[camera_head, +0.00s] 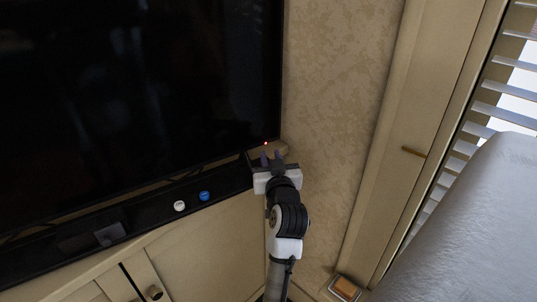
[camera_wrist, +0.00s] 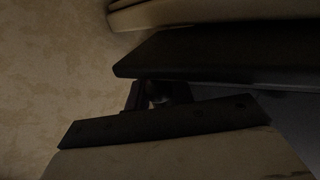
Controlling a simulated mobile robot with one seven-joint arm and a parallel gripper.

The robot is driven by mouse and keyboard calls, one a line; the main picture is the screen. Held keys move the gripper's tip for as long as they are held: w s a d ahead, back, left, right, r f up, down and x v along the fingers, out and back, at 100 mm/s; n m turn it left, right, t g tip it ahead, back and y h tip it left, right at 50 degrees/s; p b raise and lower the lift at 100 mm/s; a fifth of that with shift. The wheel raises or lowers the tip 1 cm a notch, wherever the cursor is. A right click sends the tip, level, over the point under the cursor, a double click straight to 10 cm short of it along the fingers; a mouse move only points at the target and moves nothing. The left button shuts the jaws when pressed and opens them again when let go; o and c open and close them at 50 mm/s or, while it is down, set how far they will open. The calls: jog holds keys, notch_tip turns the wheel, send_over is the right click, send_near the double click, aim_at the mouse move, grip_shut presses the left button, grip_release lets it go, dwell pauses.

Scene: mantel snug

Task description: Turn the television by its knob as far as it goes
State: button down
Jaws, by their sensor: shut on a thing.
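The television (camera_head: 140,80) is a large dark screen on the left of the head view, above a black shelf strip. A small red light (camera_head: 265,143) glows at its lower right corner. My gripper (camera_head: 270,158) is at that corner, its two fingertips close together just below the light. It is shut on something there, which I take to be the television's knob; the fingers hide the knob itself. The wrist view is very dark. It shows dark edges and a small dark form between them, and I cannot make out the knob.
A white knob (camera_head: 179,206) and a blue knob (camera_head: 204,196) are on the black strip (camera_head: 140,222). A cabinet (camera_head: 205,250) is below. Patterned wall (camera_head: 335,80) lies right of the television. A grey leather seat (camera_head: 465,225) fills the right, near window blinds (camera_head: 490,100).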

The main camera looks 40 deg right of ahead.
jog(key=shift+s+f, duration=0.1)
jog(key=shift+s, duration=0.1)
jog(key=c, duration=1.2)
grip_release()
jog(key=b+v, duration=0.1)
jog(key=v, duration=1.3)
jog(key=shift+b, duration=0.35)
jog(key=shift+d, duration=0.1)
